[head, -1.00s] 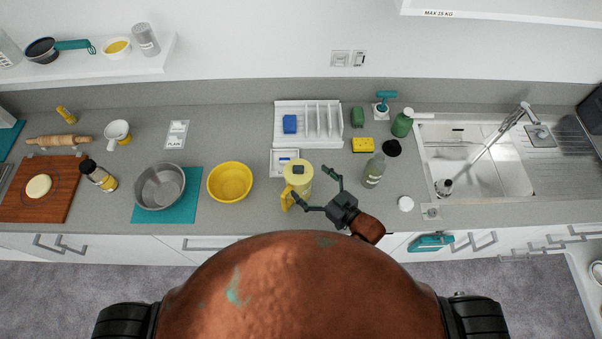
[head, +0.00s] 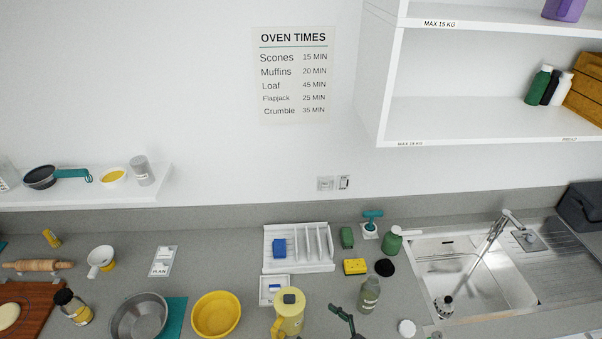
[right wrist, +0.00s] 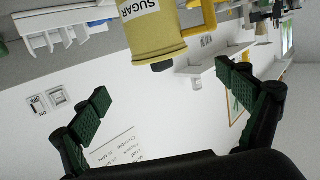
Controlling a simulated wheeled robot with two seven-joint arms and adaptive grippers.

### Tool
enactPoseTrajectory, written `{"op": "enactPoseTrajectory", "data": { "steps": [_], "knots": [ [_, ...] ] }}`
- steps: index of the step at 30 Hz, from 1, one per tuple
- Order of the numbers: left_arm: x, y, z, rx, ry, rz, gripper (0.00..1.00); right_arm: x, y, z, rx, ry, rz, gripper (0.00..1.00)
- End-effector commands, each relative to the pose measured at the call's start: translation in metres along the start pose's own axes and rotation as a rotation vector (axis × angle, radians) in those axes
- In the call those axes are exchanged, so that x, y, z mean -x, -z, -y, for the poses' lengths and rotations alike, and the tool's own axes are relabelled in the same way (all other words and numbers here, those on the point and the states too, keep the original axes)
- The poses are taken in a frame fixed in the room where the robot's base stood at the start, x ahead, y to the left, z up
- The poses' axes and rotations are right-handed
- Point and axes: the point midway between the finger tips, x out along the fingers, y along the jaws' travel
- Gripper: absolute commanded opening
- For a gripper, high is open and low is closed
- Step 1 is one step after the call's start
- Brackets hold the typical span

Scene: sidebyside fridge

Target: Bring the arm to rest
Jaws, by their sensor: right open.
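My right gripper (right wrist: 166,92) is open in the right wrist view, with its two dark green fingers wide apart and nothing between them. In the head view only a finger part of it (head: 345,318) shows at the bottom edge, just right of the yellow sugar canister (head: 289,314). The canister has a handle and a dark lid piece, and stands on the counter. In the right wrist view the canister (right wrist: 150,38) appears upside down beyond the fingers, apart from them. The rest of the right arm is below the head picture. My left gripper is not in view.
A grey-green bottle (head: 369,295) stands close right of the right gripper. A yellow bowl (head: 216,315) and a steel pot (head: 140,317) stand left of the canister. A white divided rack (head: 298,248) is behind. The sink (head: 470,270) is at right, under a wall shelf (head: 470,120).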

Motion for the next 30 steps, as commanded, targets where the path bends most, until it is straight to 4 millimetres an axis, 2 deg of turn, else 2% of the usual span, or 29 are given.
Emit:
{"op": "enactPoseTrajectory", "data": {
  "steps": [5, 8, 11, 14, 15, 18, 24, 30],
  "knots": [
    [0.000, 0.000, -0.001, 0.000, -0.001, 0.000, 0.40, 0.002, -0.004, -0.007, -0.004, -0.029, 0.040, 0.94],
    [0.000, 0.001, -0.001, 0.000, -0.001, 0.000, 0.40, 0.011, -0.015, -0.025, -0.016, -0.093, 0.132, 0.94],
    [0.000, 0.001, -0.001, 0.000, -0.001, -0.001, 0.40, 0.035, -0.034, -0.050, -0.045, -0.190, 0.274, 0.94],
    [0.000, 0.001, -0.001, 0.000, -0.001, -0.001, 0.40, 0.075, -0.058, -0.076, -0.093, -0.297, 0.438, 0.94],
    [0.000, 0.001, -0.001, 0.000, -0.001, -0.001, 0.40, 0.094, -0.068, -0.084, -0.116, -0.338, 0.504, 0.94],
    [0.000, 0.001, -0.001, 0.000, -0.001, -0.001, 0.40, 0.139, -0.088, -0.096, -0.175, -0.422, 0.645, 0.94],
    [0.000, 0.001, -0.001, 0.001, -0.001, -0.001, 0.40, 0.214, -0.115, -0.098, -0.283, -0.535, 0.850, 0.94],
    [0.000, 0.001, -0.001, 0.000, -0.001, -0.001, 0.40, 0.273, -0.130, -0.089, -0.379, -0.611, 1.001, 0.94]
  ]
}}
